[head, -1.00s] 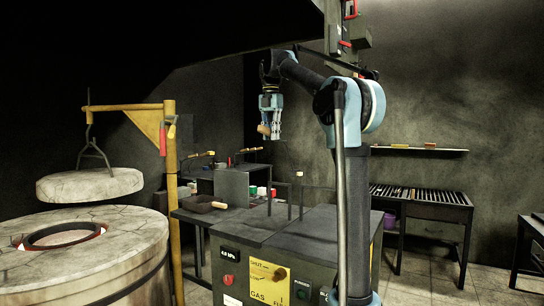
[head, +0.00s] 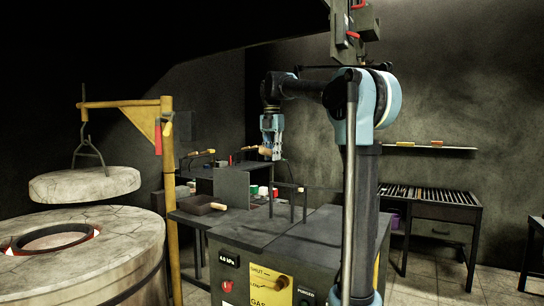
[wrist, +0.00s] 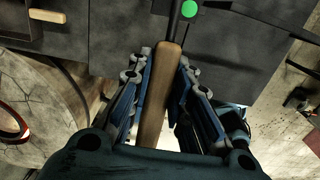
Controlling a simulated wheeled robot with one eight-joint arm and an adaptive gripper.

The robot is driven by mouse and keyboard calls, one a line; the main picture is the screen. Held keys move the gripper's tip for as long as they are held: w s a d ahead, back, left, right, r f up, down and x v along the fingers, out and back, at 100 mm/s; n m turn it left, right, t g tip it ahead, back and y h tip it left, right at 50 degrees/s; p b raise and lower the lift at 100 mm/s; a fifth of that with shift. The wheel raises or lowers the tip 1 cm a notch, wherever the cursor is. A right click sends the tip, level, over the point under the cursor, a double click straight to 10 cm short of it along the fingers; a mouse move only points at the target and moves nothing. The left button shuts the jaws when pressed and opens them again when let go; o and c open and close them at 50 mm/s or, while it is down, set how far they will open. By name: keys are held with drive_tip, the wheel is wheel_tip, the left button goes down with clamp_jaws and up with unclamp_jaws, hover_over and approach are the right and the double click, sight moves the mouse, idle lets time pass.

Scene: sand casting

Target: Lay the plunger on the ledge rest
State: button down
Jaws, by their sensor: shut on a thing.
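My gripper (head: 270,147) hangs above the dark workbench and is shut on a wooden handle, which I take to be the plunger's (head: 265,151). In the wrist view the handle (wrist: 158,95) lies lengthwise between the two fingers (wrist: 157,105). A thin dark rod (wrist: 175,18) runs from it toward the top of the picture; its far end is out of view. In the head view the rod is hard to make out against the dark background. I cannot tell for sure which fixture is the ledge rest; thin dark posts (head: 292,205) stand below the gripper.
A gas control cabinet (head: 262,290) stands in front. A furnace (head: 120,250) with a hanging lid (head: 85,183) and yellow crane post (head: 169,200) are at left. A wooden-handled tool (head: 205,202) lies on the bench. Coloured cups (head: 253,190) stand behind. A grated table (head: 440,195) is at right.

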wheel_tip(320, 180, down, 9)
drive_tip(key=shift+f, duration=0.2)
idle(0.8)
drive_tip(key=shift+f, duration=0.2)
idle(0.7)
drive_tip(key=c, duration=1.4)
unclamp_jaws()
